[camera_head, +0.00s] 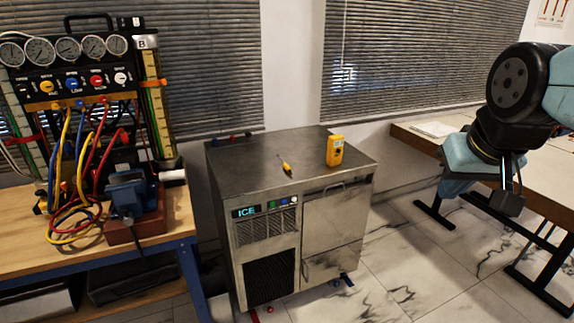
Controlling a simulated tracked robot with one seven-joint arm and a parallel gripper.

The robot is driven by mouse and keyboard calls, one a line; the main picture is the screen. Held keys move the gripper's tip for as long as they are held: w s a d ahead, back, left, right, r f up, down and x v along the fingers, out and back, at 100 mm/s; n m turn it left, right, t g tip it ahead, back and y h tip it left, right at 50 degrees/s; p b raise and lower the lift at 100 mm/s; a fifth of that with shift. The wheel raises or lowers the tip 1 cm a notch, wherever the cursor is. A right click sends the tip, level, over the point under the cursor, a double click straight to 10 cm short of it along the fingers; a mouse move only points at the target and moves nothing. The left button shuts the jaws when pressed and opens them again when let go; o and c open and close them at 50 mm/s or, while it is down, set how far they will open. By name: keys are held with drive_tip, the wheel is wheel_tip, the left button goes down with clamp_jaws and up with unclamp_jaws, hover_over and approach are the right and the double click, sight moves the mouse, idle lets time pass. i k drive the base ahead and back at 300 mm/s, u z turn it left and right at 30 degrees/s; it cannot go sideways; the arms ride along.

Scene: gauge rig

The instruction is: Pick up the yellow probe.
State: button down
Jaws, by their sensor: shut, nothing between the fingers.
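My gripper (509,204) hangs from my arm at the right of the view, well to the right of the ice machine and apart from the probe. It is small and dark here, shut and empty.
A yellow handheld meter (335,150) stands on the machine top, right of the probe. Small coloured items lie at its back left edge. A gauge rig with hoses and a blue vise (128,192) stands on the left bench. A pale table (545,170) stands right.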

sight(285, 164)
drive_tip(key=u, duration=0.1)
drive_tip(key=k, duration=0.5)
drive_tip(key=z, duration=0.35)
drive_tip(key=i, duration=0.1)
drive_tip(key=u, duration=2.25)
drive_tip(key=i, duration=1.25)
drive_tip(key=z, duration=1.75)
